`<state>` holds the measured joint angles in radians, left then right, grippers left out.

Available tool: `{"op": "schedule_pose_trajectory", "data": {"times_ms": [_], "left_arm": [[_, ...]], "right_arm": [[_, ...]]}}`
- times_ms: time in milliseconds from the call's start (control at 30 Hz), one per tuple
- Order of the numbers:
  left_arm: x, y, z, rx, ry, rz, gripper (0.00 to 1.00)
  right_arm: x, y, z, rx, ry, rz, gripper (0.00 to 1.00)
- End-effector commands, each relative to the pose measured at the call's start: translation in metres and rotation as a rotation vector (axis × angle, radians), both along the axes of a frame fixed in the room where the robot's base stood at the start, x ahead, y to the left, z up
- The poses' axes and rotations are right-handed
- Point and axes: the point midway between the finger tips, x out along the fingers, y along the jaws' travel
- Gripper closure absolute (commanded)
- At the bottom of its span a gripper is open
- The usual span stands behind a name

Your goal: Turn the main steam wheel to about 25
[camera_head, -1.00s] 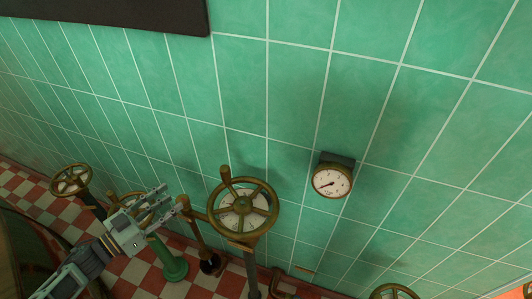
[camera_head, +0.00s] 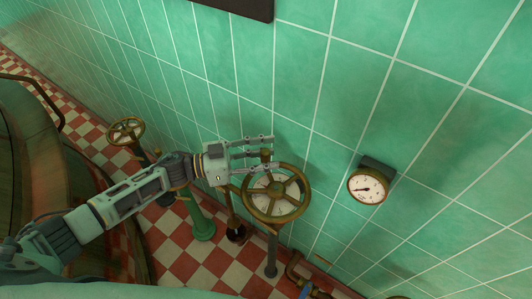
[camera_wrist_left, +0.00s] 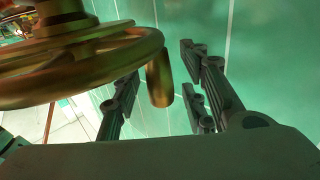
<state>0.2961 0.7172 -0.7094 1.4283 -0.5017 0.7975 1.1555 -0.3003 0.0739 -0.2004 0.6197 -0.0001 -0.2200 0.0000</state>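The largest brass handwheel (camera_head: 246,207) stands on a post by the tiled wall, with a pale dial behind its spokes. Its upright handle knob (camera_head: 266,157) rises from the far rim. My left gripper (camera_head: 273,153) is open at that knob, one finger on each side in the head view. In the left wrist view the knob (camera_wrist_left: 159,78) stands between my spread left fingers (camera_wrist_left: 162,88), with visible gaps beside it. The wheel rim (camera_wrist_left: 90,68) fills the upper left there. The dial's marks are too small to read. My right gripper is not in view.
A round white gauge (camera_head: 367,187) is on the wall to the right; its needle points left. A smaller handwheel (camera_head: 126,131) stands at the left, and a green pedestal (camera_head: 203,229) stands below my left arm. Pipes (camera_head: 295,270) run low by the wall.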

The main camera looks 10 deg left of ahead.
Motion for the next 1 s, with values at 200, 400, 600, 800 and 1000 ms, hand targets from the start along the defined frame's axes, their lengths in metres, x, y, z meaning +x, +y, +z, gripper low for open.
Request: {"op": "schedule_pose_trajectory", "data": {"times_ms": [200,400,600,800,1000], "left_arm": [[0.0005,-0.0007,-0.0005,0.0,0.001,0.001,0.6],[0.0004,-0.0005,-0.0004,0.0,0.0,0.001,0.76],[0.0005,-0.0003,-0.0003,0.0,0.001,0.001,0.94],[0.0005,-0.0002,-0.0003,0.0,0.001,0.001,1.0],[0.0005,0.0,-0.0003,-0.001,0.002,0.002,1.0]], "right_arm": [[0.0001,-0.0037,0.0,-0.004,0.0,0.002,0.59],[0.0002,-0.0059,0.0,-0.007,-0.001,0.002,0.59],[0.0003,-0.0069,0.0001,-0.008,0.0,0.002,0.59],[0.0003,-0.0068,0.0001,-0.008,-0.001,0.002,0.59],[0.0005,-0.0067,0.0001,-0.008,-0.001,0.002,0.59]]}}
